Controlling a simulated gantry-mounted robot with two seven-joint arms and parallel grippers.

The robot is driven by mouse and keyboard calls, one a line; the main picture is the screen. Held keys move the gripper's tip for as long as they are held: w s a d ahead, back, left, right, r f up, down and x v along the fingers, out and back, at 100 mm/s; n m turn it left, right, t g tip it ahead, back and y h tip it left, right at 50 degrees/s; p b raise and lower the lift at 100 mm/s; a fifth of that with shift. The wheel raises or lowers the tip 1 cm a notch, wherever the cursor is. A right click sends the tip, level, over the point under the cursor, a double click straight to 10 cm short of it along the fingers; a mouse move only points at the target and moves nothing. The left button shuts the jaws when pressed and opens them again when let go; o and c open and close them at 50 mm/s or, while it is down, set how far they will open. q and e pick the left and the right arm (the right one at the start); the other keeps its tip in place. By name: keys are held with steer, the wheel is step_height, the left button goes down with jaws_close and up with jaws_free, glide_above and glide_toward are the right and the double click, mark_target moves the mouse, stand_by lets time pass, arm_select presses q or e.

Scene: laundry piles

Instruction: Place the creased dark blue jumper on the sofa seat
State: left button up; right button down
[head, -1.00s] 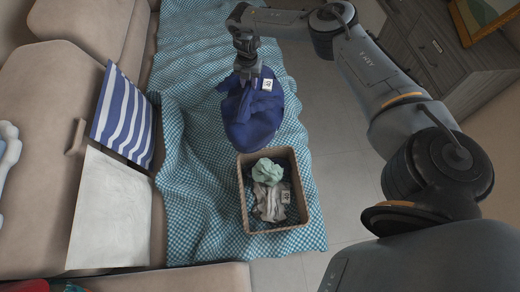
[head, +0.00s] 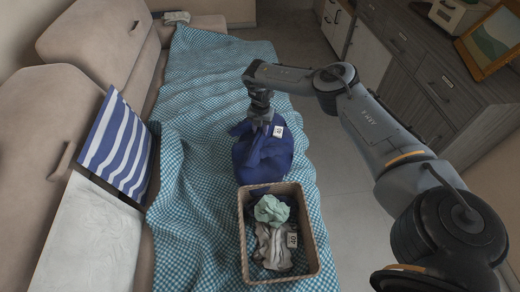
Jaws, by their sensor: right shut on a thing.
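The creased dark blue jumper (head: 264,158) is bunched up just behind the wicker basket, over the teal checked blanket (head: 210,80) that covers the sofa seat. A white tag shows on it. My right gripper (head: 262,126) points down and is shut on the top of the jumper. I cannot tell whether the jumper's underside touches the blanket. My left gripper is not in view.
The wicker basket (head: 314,250) on the blanket holds a mint green cloth (head: 271,210) and a greyish cloth (head: 272,246). A striped cushion (head: 118,148) and a white cushion (head: 88,245) lean at left. The blanket behind the jumper is clear. Drawers stand at right.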

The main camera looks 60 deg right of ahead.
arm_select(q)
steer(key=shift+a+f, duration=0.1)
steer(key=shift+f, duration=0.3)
arm_select(e)
steer(key=shift+f, duration=0.8)
arm_select(q)
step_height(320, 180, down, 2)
steer(key=b, duration=0.2)
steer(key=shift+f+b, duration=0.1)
steer(key=shift+b, duration=0.2)
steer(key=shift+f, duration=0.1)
arm_select(e)
step_height(320, 180, down, 5)
steer(key=shift+r, duration=0.15)
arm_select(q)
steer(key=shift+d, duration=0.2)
arm_select(e)
steer(key=c, duration=0.8)
jaws_free()
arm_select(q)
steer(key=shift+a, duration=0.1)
